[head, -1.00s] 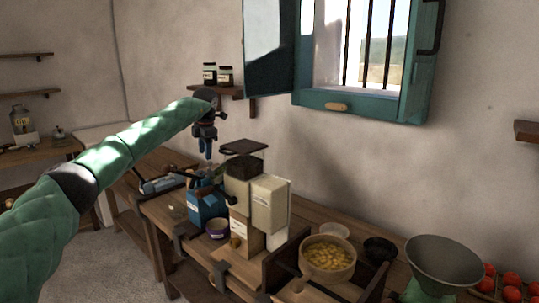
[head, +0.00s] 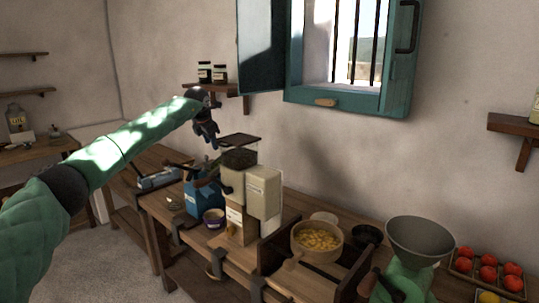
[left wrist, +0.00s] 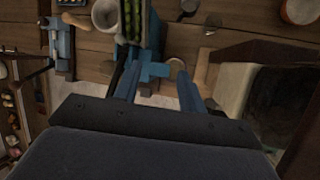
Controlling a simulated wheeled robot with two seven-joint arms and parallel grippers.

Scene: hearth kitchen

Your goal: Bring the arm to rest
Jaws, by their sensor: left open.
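My left arm, in green padded sleeve, reaches in from the left in the head view. Its dark gripper (head: 209,136) hangs down at the arm's end, above and behind the blue box (head: 199,200) on the bench. In the left wrist view the two blue fingers of the gripper (left wrist: 160,88) are spread apart with nothing held between them. A blue container with green contents (left wrist: 133,22) lies beyond the fingers; I cannot tell the gap to it. My right gripper is out of view.
The wooden bench (head: 230,263) holds a cream box (head: 263,192), a purple tin (head: 213,218), a wooden pan of yellow pieces (head: 318,240), a grey funnel (head: 420,238) and a tray of tomatoes (head: 487,270). A jar shelf (head: 216,87) and a teal window shutter (head: 262,45) are on the wall.

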